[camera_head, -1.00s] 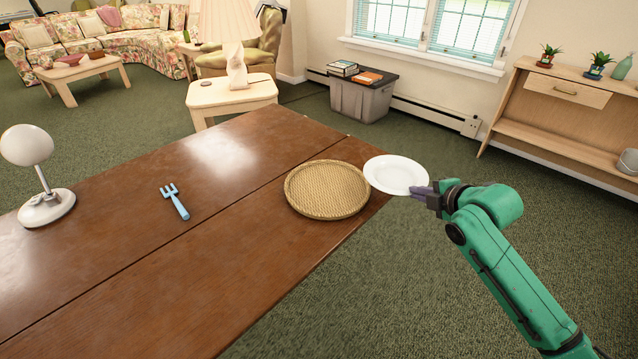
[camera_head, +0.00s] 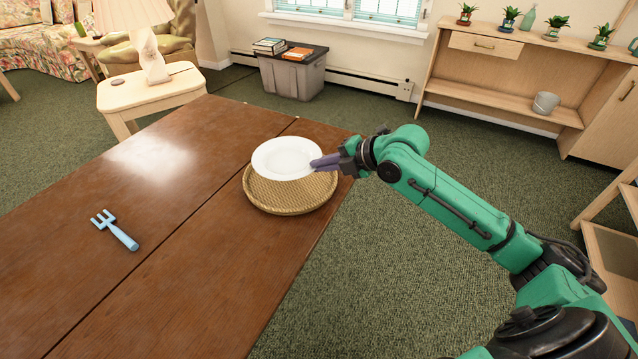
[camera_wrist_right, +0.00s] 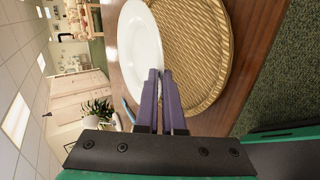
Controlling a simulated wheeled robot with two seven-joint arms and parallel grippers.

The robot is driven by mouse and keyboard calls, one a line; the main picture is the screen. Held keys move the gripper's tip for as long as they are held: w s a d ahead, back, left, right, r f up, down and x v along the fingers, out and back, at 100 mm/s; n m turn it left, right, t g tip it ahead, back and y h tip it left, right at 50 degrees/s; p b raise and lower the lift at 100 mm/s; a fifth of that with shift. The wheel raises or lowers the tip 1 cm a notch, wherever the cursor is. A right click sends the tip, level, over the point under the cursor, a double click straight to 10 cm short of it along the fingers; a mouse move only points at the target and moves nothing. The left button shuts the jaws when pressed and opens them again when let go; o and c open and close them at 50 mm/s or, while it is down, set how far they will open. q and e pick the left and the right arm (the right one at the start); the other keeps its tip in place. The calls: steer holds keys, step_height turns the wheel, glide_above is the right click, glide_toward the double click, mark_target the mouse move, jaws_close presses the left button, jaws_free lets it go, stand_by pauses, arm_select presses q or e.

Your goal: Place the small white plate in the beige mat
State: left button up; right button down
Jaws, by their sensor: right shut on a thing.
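The small white plate (camera_head: 286,158) is held by its right rim in my right gripper (camera_head: 318,164). It hangs roughly level over the far part of the round woven beige mat (camera_head: 290,200), which lies on the table near its right edge. The plate appears to be a little above the mat; whether they touch is hard to tell. In the right wrist view the plate (camera_wrist_right: 138,45) overlaps the left side of the mat (camera_wrist_right: 205,50), and the purple fingers (camera_wrist_right: 160,85) are closed on its rim. My left gripper is out of view.
A light blue toy fork (camera_head: 115,230) lies on the brown wooden table (camera_head: 150,290), left of the mat. A side table (camera_head: 150,92) with a lamp stands beyond. A grey bin (camera_head: 292,78) and a wooden shelf (camera_head: 500,100) stand along the wall. The table between fork and mat is clear.

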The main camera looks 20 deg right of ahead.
mark_target(322, 192)
step_height(322, 192, down, 5)
steer(key=shift+f, duration=0.2)
steer(key=c, duration=1.3)
jaws_free()
steer(key=shift+s+d, duration=0.1)
steer(key=p+v, duration=0.1)
steer(key=v, duration=1)
steer(key=shift+s+d+r, duration=0.15)
steer(key=shift+s+r, duration=0.1)
steer(key=shift+s, duration=0.05)
